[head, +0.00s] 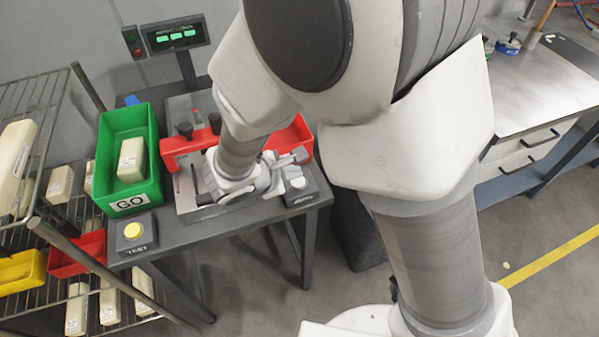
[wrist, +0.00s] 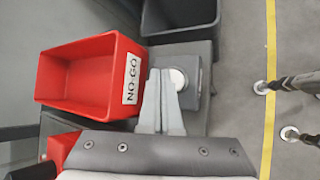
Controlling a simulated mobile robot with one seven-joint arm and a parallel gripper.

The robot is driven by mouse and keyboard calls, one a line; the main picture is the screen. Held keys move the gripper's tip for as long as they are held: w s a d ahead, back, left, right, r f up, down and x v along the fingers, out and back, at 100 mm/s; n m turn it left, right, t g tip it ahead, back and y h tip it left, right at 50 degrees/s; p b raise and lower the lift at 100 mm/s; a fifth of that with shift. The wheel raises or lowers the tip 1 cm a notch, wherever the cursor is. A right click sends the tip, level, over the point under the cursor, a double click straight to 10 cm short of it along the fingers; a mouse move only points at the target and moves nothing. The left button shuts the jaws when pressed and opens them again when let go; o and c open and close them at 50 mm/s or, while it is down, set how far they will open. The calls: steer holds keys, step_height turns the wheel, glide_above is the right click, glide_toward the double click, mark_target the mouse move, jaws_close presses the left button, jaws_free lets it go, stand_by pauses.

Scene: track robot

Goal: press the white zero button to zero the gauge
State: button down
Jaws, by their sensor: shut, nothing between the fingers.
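The white zero button (head: 298,183) sits on a small dark grey box (head: 303,197) at the front right corner of the bench. In the wrist view the round white button (wrist: 179,79) shows just right of my fingertips on its grey box (wrist: 193,84); the fingers partly cover it. My gripper (wrist: 161,72) is shut and empty. In the head view my gripper (head: 301,156) is just behind and above the button; contact cannot be told. The gauge display (head: 176,34) shows green digits, too small to read.
A red NO-GO bin (wrist: 75,82) lies close left of my fingers in the wrist view. A green GO bin (head: 110,182) and a yellow TEST button (head: 133,230) are at the bench's left. A red fixture (head: 172,146) stands mid-bench. A dark bin (wrist: 205,18) is beyond the button.

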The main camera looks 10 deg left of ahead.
mark_target(294, 184)
steer(key=shift+f, duration=0.15)
stand_by(0.4)
steer(key=shift+f+b, duration=0.3)
steer(key=shift+b, duration=0.4)
steer(key=shift+f+b, duration=0.45)
steer(key=shift+b, duration=0.05)
stand_by(0.4)
steer(key=shift+r, duration=0.15)
steer(key=shift+r+p, duration=0.55)
steer(key=shift+r, duration=0.2)
steer(key=shift+r+p, duration=1.75)
steer(key=shift+r, duration=0.8)
steer(key=shift+f, duration=0.1)
